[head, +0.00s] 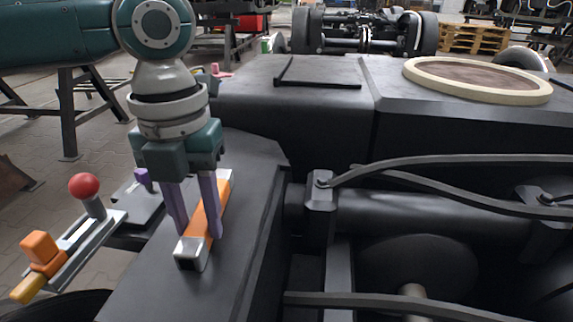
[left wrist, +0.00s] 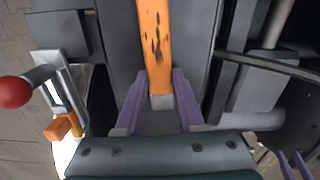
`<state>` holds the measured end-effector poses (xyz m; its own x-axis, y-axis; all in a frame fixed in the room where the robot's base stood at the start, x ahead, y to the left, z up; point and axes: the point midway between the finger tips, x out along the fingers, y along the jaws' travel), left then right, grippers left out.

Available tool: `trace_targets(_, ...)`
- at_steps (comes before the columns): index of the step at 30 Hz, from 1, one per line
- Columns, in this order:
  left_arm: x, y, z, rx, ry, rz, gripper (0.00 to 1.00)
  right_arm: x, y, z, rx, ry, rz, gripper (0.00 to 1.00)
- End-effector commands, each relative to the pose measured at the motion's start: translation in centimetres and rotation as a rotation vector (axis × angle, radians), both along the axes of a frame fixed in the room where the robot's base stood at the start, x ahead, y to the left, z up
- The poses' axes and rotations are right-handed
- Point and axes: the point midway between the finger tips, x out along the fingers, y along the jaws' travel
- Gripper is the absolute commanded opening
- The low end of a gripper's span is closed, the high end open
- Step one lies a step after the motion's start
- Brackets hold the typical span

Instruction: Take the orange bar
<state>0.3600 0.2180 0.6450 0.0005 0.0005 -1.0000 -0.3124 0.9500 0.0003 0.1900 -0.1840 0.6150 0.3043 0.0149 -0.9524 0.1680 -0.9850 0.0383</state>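The orange bar (head: 209,210) has a silver near end and lies along a dark grey top surface. It also shows in the left wrist view (left wrist: 155,38), with dark marks on its orange face. My left gripper (head: 197,235) points down over the near part of the bar, one purple finger on each side. In the left wrist view the left fingers (left wrist: 159,75) stand close beside the bar near its pale end. Whether they press on it I cannot tell. My right gripper does not show in the head view. Purple tips of it may show at the left wrist view's lower right.
A lever with a red ball (head: 84,186) and an orange block (head: 40,247) stand at the left. Dark pipes (head: 460,172) and bogie parts fill the right. A round pale-rimmed cover (head: 416,73) lies at the back right.

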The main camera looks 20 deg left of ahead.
Motion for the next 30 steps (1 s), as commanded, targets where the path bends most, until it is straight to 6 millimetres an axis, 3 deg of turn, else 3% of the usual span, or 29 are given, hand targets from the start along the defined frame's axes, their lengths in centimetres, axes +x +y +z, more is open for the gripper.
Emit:
trace_targets(1,0.0,0.0,0.0,0.0,0.0,0.0,0.3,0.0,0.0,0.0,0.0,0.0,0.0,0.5)
trace_targets(9,0.0,0.0,0.0,0.001,0.0,0.0,0.0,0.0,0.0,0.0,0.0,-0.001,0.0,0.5)
trace_targets(23,0.0,0.0,0.1,0.0,-0.001,0.001,0.0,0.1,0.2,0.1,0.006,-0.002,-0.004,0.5)
trace_targets(26,0.1,0.0,0.8,0.0,-0.002,0.0,0.0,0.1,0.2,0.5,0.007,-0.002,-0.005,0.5)
trace_targets(30,0.1,0.0,3.5,0.001,-0.005,0.0,0.0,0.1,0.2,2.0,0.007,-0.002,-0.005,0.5)
